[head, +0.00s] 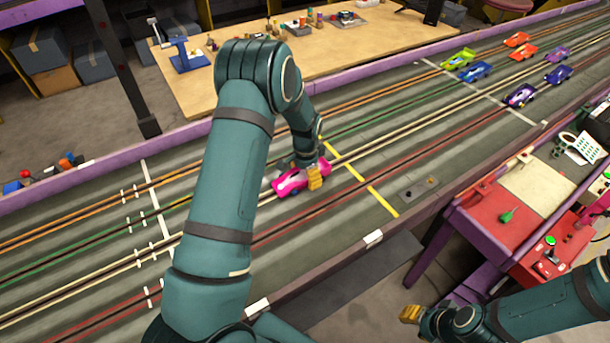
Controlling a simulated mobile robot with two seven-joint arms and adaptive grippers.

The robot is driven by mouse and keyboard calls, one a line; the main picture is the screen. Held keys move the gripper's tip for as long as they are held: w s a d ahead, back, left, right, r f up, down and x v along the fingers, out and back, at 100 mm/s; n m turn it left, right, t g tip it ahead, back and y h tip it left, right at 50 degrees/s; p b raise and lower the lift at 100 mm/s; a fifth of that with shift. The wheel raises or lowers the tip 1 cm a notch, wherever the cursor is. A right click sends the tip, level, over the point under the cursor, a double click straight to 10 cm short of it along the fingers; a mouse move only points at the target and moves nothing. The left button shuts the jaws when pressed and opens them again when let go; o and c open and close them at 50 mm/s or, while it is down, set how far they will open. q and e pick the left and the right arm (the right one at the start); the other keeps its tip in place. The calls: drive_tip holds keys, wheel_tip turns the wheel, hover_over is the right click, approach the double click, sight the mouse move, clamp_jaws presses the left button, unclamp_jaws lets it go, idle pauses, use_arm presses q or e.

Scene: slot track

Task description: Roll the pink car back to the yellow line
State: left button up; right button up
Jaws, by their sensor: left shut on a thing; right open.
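The pink car (289,184) sits on the slot track on the pale-slotted lane, nose toward the lower left. My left gripper (315,178) reaches down over its rear and is shut on it; the fingers hide part of the car. The yellow line (370,185) crosses the track just right of the car. The car's rear end is close to the line; the gripper partly blocks the gap, so I cannot tell if they touch. My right gripper (411,314) is open and empty at the bottom, off the track's front edge.
Several other cars, such as a green one (458,58) and a purple one (520,95), stand on the track at the upper right. A red and purple bench (490,220) stands at the right. A wooden worktable (200,92) lies behind the track.

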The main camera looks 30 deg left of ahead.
sight(337, 165)
use_arm(q)
drive_tip(key=shift+w+d+b, duration=0.2)
drive_tip(key=shift+w+d, duration=0.3)
drive_tip(key=shift+w, duration=0.4)
drive_tip(key=shift+w+d+b, duration=0.15)
drive_tip(key=shift+w+d, duration=0.3)
drive_tip(key=shift+w, duration=0.4)
drive_tip(key=shift+w+d+b, duration=0.15)
drive_tip(key=shift+w+d, duration=0.15)
drive_tip(key=shift+w, duration=0.3)
drive_tip(key=shift+w+d+b, duration=0.1)
drive_tip(key=shift+w+d, duration=0.2)
drive_tip(key=shift+w, duration=0.3)
drive_tip(key=shift+w+d+b, duration=0.15)
drive_tip(key=shift+w+d, duration=0.15)
drive_tip(key=shift+w, duration=0.3)
drive_tip(key=shift+w+d+b, duration=0.25)
drive_tip(key=shift+w+d, duration=0.25)
drive_tip(key=shift+w, duration=0.4)
drive_tip(key=shift+w+d+b, duration=0.25)
drive_tip(key=shift+w+d, duration=0.2)
drive_tip(key=shift+w, duration=0.4)
drive_tip(key=o, duration=1.2)
drive_tip(key=shift+f, duration=0.1)
